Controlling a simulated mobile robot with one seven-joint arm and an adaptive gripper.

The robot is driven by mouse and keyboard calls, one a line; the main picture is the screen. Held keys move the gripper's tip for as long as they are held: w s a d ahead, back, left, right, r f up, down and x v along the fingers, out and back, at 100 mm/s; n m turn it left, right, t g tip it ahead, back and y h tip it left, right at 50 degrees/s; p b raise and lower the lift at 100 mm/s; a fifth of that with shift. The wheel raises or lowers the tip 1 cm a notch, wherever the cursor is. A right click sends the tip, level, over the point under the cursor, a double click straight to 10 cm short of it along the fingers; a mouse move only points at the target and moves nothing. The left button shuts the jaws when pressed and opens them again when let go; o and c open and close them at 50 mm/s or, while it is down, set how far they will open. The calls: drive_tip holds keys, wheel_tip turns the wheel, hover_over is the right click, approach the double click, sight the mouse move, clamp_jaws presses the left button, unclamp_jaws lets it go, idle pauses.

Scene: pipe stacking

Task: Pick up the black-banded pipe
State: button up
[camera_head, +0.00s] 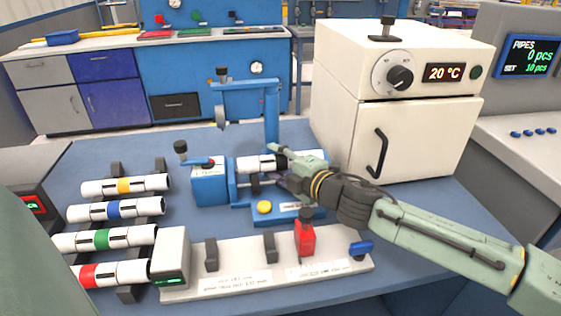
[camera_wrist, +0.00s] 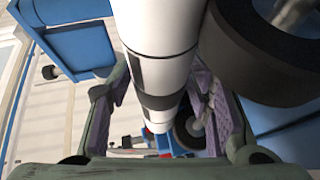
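The black-banded pipe (camera_head: 258,163) is white with black bands and lies level in the blue fixture (camera_head: 211,186) at the middle of the bench. My gripper (camera_head: 283,160) is at the pipe's right part and hides some of it. In the wrist view the pipe (camera_wrist: 160,40) runs between the two purple-padded fingers (camera_wrist: 163,105), one on each side. The pads are close to the pipe's sides. I cannot tell whether they press on it.
Pipes with yellow (camera_head: 124,186), blue (camera_head: 113,209), green (camera_head: 102,240) and red (camera_head: 88,276) bands lie on a rack at left. A white holder (camera_head: 230,285) with a red clamp (camera_head: 305,238) stands in front. A white oven (camera_head: 420,130) with its door shut stands behind right.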

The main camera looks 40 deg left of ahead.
drive_tip(key=c, duration=1)
drive_tip(key=shift+r, duration=0.1)
